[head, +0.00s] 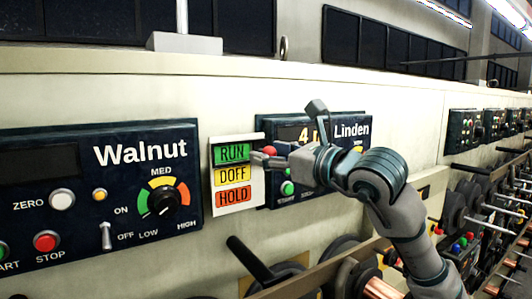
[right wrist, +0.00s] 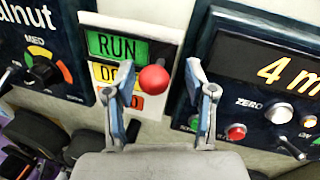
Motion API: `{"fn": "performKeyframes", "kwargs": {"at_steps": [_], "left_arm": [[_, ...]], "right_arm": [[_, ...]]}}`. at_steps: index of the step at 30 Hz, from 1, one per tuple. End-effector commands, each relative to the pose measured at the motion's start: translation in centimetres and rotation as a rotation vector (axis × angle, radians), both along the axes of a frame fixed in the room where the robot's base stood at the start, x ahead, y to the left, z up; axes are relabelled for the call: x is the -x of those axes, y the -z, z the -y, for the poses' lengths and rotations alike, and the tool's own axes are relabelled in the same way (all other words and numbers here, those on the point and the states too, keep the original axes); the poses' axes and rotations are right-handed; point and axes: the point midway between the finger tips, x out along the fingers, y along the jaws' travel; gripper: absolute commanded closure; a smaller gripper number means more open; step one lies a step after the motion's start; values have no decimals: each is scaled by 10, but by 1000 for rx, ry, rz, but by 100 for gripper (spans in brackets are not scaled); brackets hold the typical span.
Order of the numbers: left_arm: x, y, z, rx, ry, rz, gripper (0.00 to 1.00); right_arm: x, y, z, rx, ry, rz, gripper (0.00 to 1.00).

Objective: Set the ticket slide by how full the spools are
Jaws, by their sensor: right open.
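The ticket board (head: 219,206) is a white plate with green RUN, yellow DOFF and orange HOLD fields, between the Walnut and Linden panels. It also shows in the right wrist view (right wrist: 97,22). A red ball knob (right wrist: 153,79) stands out in front of the board; it partly shows in the head view (head: 269,150). It appears near RUN and DOFF; its exact row is unclear. My right gripper (head: 262,160) is open, its fingers (right wrist: 160,76) on either side of the knob, with gaps visible. Spools (head: 380,288) with copper winding show low in the head view, partly cut off.
The Walnut panel (head: 85,208) with its dial, buttons and switch is left of the board. The Linden panel (head: 352,120) is right, partly behind my right arm. A dark handle (head: 250,258) juts out below the board. More spools and rods (head: 480,200) line the right side.

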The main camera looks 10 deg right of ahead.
Motion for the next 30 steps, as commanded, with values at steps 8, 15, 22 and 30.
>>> {"fn": "performKeyframes", "kwargs": {"at_steps": [8,15,22,30], "left_arm": [[-1,0,0,0,1,1,60],[0,1,-3,-3,1,1,60],[2,12,-2,-2,1,-3,60],[4,25,-1,-1,0,-7,60]], "right_arm": [[-1,0,-3,2,1,-1,100],[-1,1,-2,-1,0,2,100],[-2,14,-1,0,0,-2,100],[-3,31,-1,2,1,-5,100]]}}
